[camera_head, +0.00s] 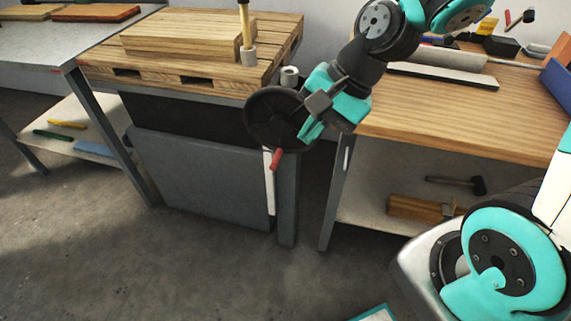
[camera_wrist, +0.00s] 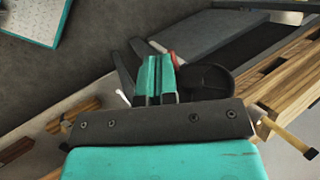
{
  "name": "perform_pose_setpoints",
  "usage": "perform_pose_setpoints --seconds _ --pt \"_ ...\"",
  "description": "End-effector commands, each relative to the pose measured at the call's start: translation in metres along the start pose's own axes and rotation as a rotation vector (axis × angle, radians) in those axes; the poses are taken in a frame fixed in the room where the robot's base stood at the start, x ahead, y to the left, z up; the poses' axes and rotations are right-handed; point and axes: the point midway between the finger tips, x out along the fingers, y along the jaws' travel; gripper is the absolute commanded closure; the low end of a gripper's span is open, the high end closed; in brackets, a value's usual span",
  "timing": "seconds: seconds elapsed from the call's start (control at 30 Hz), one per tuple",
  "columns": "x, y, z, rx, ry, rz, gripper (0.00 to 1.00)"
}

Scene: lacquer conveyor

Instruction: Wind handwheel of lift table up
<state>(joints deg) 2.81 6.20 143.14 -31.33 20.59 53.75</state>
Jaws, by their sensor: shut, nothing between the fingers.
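The lift table (camera_head: 205,178) is a dark grey unit at left centre in the head view, with a wooden pallet on top. Its black handwheel (camera_head: 249,119) is on the right side, with a red handle (camera_head: 275,160) at its lower rim. My gripper (camera_head: 308,130) is shut and empty, beside the right part of the wheel and hiding some of its rim. In the wrist view my closed teal fingers (camera_wrist: 156,80) stand just left of the wheel (camera_wrist: 208,84); the red handle (camera_wrist: 173,58) shows just beyond them. I cannot tell whether the fingers touch the wheel.
The pallet (camera_head: 190,72) carries wooden boards (camera_head: 180,38) and an upright wooden-handled tool (camera_head: 245,25). A wooden workbench (camera_head: 450,125) stands close on the right, with a mallet (camera_head: 460,183) on its lower shelf. A metal table (camera_head: 35,62) stands left.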

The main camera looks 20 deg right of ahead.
Motion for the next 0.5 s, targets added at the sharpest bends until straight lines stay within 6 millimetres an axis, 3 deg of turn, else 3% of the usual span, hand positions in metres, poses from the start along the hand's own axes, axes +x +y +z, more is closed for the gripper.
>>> perform_pose_setpoints --seconds 0.03,0.2,0.33,0.5 --pt "0.02 0.012 -0.028 0.235 0.007 -0.029 1.0" --pt "0.055 0.039 -0.096 0.907 0.02 -0.149 1.0" --pt "0.069 0.057 -0.125 1.227 0.012 -0.215 1.0" --pt "0.079 0.065 -0.139 1.388 0.004 -0.251 1.0"
